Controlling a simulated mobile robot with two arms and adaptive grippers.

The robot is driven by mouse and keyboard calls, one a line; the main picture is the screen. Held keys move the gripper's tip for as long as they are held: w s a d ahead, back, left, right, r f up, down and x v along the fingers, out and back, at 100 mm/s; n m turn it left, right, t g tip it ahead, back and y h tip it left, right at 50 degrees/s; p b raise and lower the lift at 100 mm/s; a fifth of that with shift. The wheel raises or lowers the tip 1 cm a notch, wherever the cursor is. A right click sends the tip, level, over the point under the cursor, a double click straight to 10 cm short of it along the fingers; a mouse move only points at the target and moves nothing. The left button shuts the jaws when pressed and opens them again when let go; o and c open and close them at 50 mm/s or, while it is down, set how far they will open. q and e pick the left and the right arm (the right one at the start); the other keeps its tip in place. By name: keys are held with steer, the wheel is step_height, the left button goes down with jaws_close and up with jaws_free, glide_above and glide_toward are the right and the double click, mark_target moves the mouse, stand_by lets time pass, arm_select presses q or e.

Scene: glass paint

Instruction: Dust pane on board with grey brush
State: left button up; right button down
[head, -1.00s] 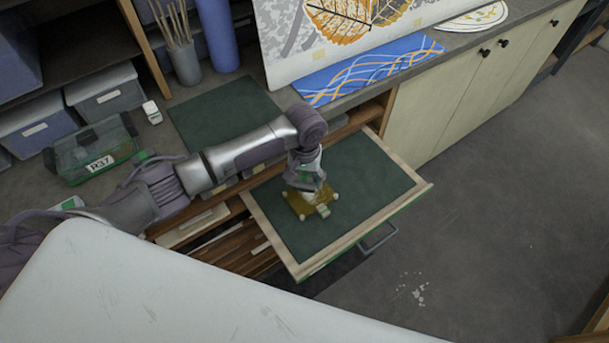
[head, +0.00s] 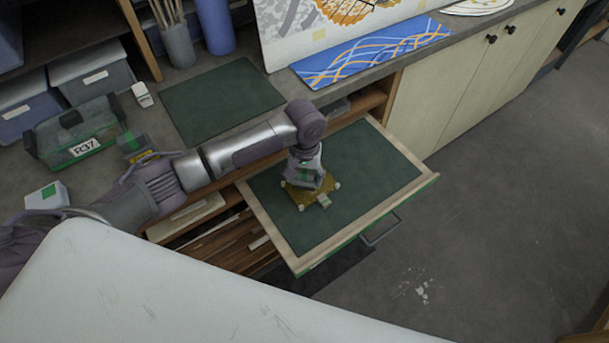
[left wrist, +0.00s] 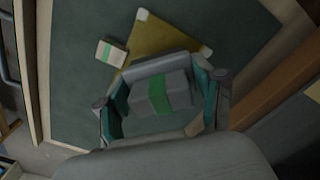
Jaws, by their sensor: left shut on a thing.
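The amber pane (head: 296,195) with pale corner pieces lies on the dark green surface of the pulled-out board (head: 375,170). It also shows in the left wrist view (left wrist: 165,35), partly hidden by my gripper. My left gripper (head: 306,178) points down over the pane. In the left wrist view its fingers (left wrist: 165,100) are shut on the grey brush (left wrist: 178,97), a grey block with a green band. The brush's underside is hidden, so I cannot tell if it touches the pane. My right gripper is not in view.
A small pale block with a green band (head: 323,201) lies at the pane's edge. On the counter are a green mat (head: 222,100), a clear-lidded box (head: 75,140) and a blue patterned sheet (head: 370,55). Open floor lies right of the board.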

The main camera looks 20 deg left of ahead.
arm_select(q)
steer(key=shift+f+b, duration=0.3)
steer(key=shift+f, duration=0.75)
